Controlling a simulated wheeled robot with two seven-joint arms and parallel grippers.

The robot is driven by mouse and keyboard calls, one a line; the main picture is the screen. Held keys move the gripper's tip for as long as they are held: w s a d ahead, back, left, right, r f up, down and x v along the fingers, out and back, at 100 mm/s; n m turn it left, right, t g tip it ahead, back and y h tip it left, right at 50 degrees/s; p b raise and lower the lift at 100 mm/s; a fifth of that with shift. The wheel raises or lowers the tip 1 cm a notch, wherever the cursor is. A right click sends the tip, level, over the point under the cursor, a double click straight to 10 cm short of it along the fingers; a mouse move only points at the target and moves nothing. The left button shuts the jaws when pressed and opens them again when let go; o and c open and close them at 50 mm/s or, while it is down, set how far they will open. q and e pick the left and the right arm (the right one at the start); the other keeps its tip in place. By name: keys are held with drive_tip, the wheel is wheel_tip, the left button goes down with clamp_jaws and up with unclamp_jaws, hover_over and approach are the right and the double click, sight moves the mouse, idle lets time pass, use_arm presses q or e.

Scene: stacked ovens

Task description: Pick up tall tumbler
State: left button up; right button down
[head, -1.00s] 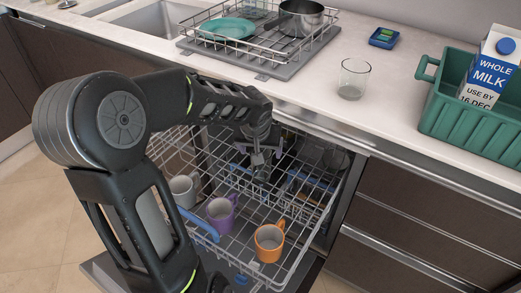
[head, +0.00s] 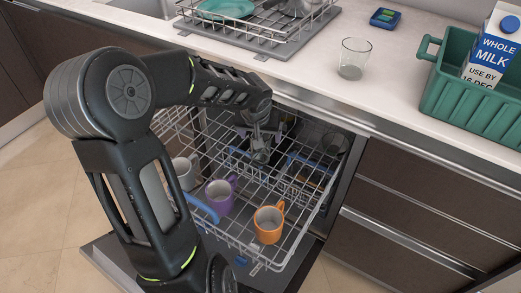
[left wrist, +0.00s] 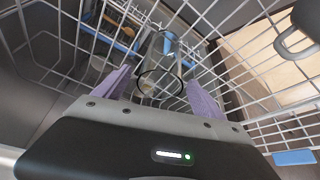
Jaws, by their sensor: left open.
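A clear glass tumbler (left wrist: 160,68) shows in the left wrist view inside the wire rack, with its round rim facing the camera. My left gripper (left wrist: 162,95) is open, with its two purple-looking fingers on either side of the glass in that picture. I cannot tell whether they touch it. In the head view my left gripper (head: 260,152) reaches down over the back of the dishwasher rack, and the glass at it cannot be made out clearly. Another dark glass (head: 334,144) shows at the rack's back right. My right gripper is in neither view.
The pulled-out rack (head: 285,250) holds an orange mug (head: 268,224), a purple mug (head: 219,198) and a pale mug (head: 184,173). On the counter are a short glass (head: 354,60), a green crate (head: 465,108) with a milk carton (head: 490,50), and a drying rack (head: 250,42).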

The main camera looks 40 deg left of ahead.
use_arm(q)
drive_tip(key=b+x, duration=0.1)
drive_tip(key=x, duration=0.4)
drive_tip(key=shift+s, duration=0.1)
idle(0.4)
drive_tip(key=shift+r, duration=0.1)
drive_tip(key=c, duration=1.7)
drive_tip(key=shift+c, duration=0.2)
drive_tip(key=shift+r, duration=0.8)
drive_tip(key=shift+r+p, duration=0.5)
drive_tip(key=shift+r, duration=0.5)
drive_tip(key=w+d+b, duration=0.2)
drive_tip(key=d+b, duration=0.1)
drive_tip(key=d, duration=1.5)
drive_tip(key=shift+b, duration=0.4)
